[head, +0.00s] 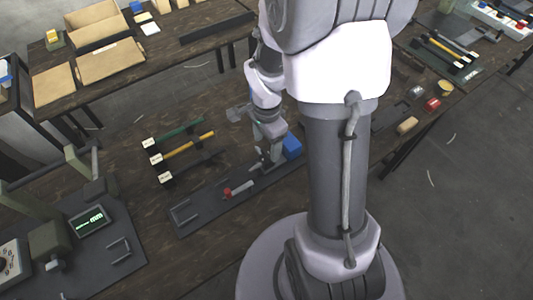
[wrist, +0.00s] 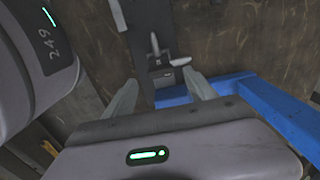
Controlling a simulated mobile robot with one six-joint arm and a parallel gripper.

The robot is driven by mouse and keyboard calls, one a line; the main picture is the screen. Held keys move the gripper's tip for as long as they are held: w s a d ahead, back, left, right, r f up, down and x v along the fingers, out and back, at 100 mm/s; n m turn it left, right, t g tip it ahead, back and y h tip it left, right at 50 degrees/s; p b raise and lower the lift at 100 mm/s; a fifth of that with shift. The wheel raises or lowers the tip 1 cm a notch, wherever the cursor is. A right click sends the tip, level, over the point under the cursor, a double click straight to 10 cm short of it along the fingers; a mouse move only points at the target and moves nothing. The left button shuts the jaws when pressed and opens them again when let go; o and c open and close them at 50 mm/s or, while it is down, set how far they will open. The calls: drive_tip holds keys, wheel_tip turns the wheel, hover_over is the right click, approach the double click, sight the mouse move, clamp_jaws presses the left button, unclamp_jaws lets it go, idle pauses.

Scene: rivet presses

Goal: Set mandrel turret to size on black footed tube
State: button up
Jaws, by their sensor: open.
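In the head view, a black bar or tube (head: 194,168) with a white-marked block at its left end lies lowest in a row below a yellow tube (head: 187,146) and a green tube (head: 180,134). My gripper (head: 268,158) is well to their right, low over the press fixture, partly hidden by my arm. In the wrist view my gripper (wrist: 160,92) is open and empty. Beyond its fingers is a dark mechanism with pale levers (wrist: 163,62), beside a blue frame (wrist: 255,97). The blue part also shows in the head view (head: 291,146). I cannot make out the turret's setting.
A dark base plate (head: 210,212) carries a small red part (head: 228,192). Cardboard boxes (head: 108,60) stand on the far table. Bare wood lies between the tubes and the display.

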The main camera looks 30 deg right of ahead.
sight(267, 153)
drive_tip(key=shift+f+b, duration=0.5)
drive_tip(key=shift+f, duration=1.45)
drive_tip(key=shift+c, duration=0.3)
drive_tip(key=c, duration=1.3)
